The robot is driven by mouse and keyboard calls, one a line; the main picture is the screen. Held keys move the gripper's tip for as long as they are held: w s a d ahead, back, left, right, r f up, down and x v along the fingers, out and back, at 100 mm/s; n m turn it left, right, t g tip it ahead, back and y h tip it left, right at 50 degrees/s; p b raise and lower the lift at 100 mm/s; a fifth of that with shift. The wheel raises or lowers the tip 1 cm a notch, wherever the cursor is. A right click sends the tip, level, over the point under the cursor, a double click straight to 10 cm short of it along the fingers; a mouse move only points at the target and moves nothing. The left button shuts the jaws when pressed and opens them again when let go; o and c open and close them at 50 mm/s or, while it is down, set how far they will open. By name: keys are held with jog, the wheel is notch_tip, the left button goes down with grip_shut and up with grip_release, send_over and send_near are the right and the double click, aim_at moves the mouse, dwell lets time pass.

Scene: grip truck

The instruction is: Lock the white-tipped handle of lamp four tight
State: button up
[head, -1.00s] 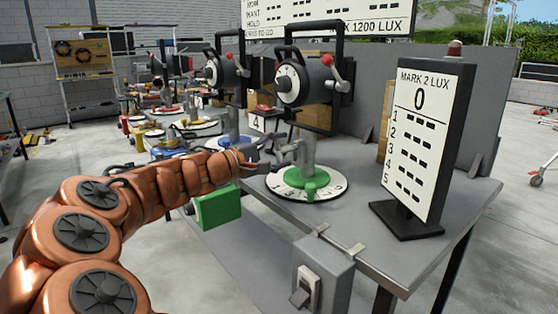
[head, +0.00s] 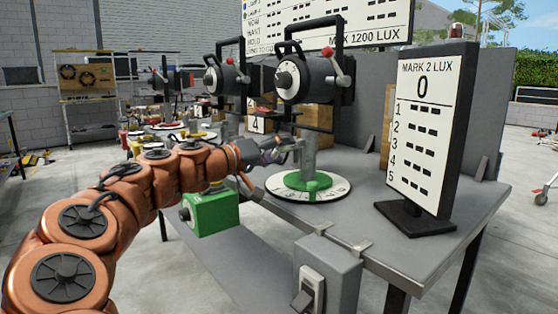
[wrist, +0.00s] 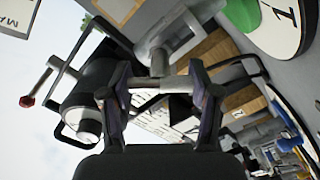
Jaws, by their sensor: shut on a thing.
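The nearest lamp (head: 296,78) has a black yoke and a red-knobbed lever, and stands on a grey post (head: 308,155). The post rises from a green base (head: 306,182) on a white numbered dial. My gripper (head: 282,151) is at the left of this post. In the wrist view, my gripper (wrist: 160,84) is shut on a pale grey bar-like handle (wrist: 158,82), which lies across between the two fingers. The handle's stem runs up toward the post. Its white tip is not clear. A card marked 4 (head: 257,125) stands behind my gripper, between two lamps.
A second lamp (head: 222,76) stands behind on the left. The lux display (head: 430,130) stands at the right of the grey bench (head: 375,215). A green box (head: 212,212) shows below my arm, and a switch box (head: 325,285) is on the bench front. Open floor lies right.

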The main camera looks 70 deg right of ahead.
jog(key=m+b, duration=0.2)
jog(key=shift+f+m, duration=0.25)
jog(key=shift+m, duration=0.15)
jog(key=shift+r+m+b, duration=0.1)
jog(key=shift+m+b, duration=1.45)
jog(key=shift+m, duration=0.65)
jog(key=o, duration=1.2)
jog(key=shift+r, duration=0.1)
jog(key=shift+w, duration=0.1)
jog(key=v, duration=1.2)
